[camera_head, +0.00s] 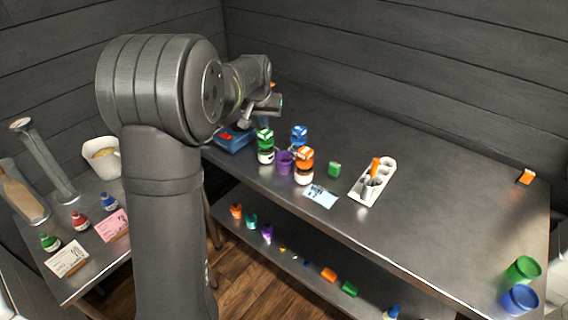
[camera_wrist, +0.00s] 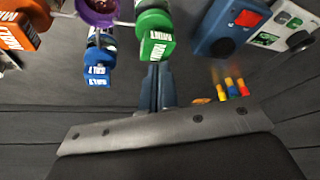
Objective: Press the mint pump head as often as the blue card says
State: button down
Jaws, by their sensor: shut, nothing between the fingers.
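The mint pump head is a green block with white lettering on the green-topped bottle; it shows in the wrist view (camera_wrist: 157,38) and in the head view (camera_head: 265,136). My gripper (camera_wrist: 157,70) is shut and empty, with its fingertips at the edge of the green head in the wrist view. In the head view my gripper (camera_head: 265,122) is just above that bottle. I cannot tell whether the fingers touch the head. The blue card (camera_head: 320,195) lies flat near the table's front edge; its writing is too small to read.
A blue-topped bottle (camera_head: 299,137), an orange-topped bottle (camera_head: 304,163) and a purple cup (camera_head: 284,162) stand close to the green one. A blue device (camera_head: 232,140) with a red patch is at left.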

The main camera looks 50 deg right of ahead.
notch_tip(320, 180, up, 6)
dwell(0.8)
jog(key=shift+f, duration=3.6)
